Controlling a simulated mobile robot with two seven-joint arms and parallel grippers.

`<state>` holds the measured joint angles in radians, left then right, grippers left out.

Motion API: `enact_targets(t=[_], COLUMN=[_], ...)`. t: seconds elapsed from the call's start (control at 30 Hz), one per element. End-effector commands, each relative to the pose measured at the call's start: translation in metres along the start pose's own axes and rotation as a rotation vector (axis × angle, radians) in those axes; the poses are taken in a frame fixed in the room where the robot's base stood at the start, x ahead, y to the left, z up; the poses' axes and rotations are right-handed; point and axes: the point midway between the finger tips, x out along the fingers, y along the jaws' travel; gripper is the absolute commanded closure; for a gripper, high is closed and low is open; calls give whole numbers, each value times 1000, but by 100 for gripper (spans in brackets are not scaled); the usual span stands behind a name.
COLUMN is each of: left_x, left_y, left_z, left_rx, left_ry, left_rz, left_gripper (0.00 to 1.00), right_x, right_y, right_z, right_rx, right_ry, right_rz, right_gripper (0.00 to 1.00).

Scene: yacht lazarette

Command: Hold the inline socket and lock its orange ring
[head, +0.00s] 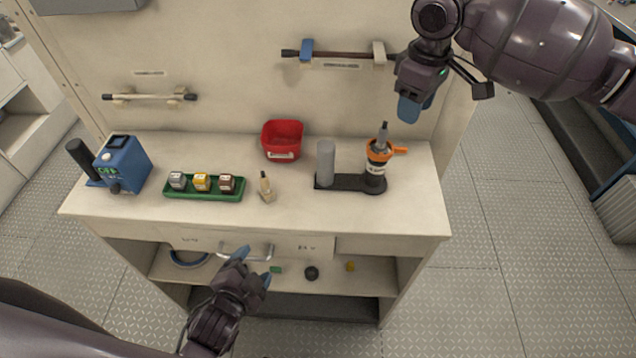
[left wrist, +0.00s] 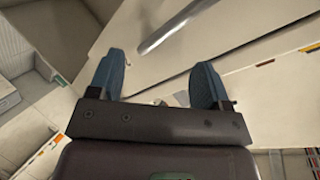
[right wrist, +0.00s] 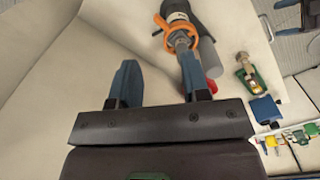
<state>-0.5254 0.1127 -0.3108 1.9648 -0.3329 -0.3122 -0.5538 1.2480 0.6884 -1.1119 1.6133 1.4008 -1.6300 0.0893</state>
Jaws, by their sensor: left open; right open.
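The inline socket (head: 375,170) stands upright at the right end of the counter, in a dark base (head: 345,184). Its orange ring (head: 378,152) is around its top, with a tab pointing right; a grey plug (head: 383,133) rises out of it. In the right wrist view the orange ring (right wrist: 167,45) and the plug lie beyond the right fingertip. My right gripper (head: 414,106) is open and empty, above and right of the socket. My left gripper (head: 254,268) is open and empty in front of the counter, near a drawer handle; the socket is not seen in the left wrist view.
A grey cylinder (head: 325,164) stands on the same base, left of the socket. A red bin (head: 282,140), small bottle (head: 266,187), green tray (head: 205,194) of jars and blue box (head: 124,163) share the counter. A rail (head: 340,54) crosses the back panel.

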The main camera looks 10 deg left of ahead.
Motion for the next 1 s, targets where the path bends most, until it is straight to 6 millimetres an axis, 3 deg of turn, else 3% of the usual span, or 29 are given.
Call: enact_targets(t=[0.5, 0.9, 1.0], left_x=[16, 9, 24], left_y=[21, 33, 4], left_z=[-130, -206, -206], left_rx=[1150, 1812, 1912], left_ry=[193, 225, 108], left_rz=[-208, -460, -482], left_gripper=[29, 29, 29], right_x=[0, 0, 0], right_y=[0, 0, 0], right_z=[0, 0, 0], right_rx=[0, 0, 0], right_ry=[0, 0, 0], right_rz=[0, 0, 0], right_gripper=[57, 57, 57])
